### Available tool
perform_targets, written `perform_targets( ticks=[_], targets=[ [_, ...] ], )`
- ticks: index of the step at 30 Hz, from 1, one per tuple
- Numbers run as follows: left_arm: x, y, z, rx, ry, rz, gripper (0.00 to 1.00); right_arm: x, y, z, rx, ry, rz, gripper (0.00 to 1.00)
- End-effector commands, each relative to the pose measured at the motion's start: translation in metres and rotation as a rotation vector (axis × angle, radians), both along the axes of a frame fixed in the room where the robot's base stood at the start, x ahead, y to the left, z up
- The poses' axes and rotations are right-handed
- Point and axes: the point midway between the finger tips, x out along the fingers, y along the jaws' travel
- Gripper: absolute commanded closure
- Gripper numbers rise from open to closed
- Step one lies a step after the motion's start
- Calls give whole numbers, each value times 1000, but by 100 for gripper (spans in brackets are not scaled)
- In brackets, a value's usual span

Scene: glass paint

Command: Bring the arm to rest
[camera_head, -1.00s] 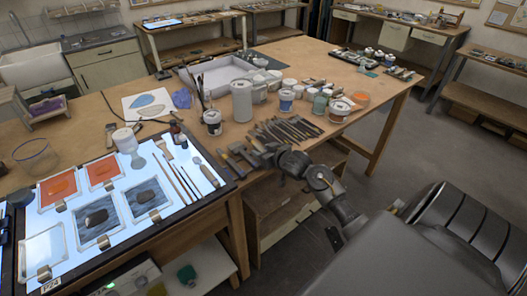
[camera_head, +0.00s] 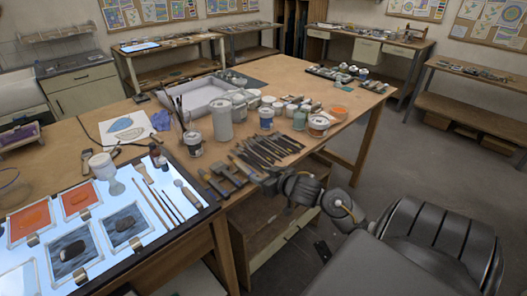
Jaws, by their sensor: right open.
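My right arm comes in from the lower right and is bent low beside the table edge. Its gripper (camera_head: 228,181) is open at the front edge of the wooden table, near the lower left end of a row of dark tools (camera_head: 265,149). I see nothing between its fingers, though they are small and partly blend with the tools. My left arm and gripper are not in view.
A light panel (camera_head: 150,240) with orange and dark glass panes and brushes lies at the left. Jars, a white canister (camera_head: 222,119) and a white tray (camera_head: 192,98) stand on the wooden table (camera_head: 290,80). Open floor (camera_head: 420,150) lies to the right.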

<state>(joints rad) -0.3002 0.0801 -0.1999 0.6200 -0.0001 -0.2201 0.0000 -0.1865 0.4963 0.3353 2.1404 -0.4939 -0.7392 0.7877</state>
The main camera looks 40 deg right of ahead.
Motion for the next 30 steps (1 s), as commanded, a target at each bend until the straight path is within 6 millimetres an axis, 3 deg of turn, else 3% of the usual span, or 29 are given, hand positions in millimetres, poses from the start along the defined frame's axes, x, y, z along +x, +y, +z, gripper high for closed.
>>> perform_targets(
  ticks=[12, 16, 20, 24, 30],
  targets=[
    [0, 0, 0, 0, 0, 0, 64, -3, 1, 0, -1, 2, 0, 55],
    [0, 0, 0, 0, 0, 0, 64, -14, 13, -17, -16, 49, -5, 55],
    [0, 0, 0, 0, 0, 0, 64, -54, 50, -60, -64, 202, -9, 55],
    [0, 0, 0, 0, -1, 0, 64, -113, 96, -101, -102, 413, 15, 55],
    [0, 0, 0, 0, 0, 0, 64, -177, 144, -127, -107, 629, 84, 55]
  ],
)
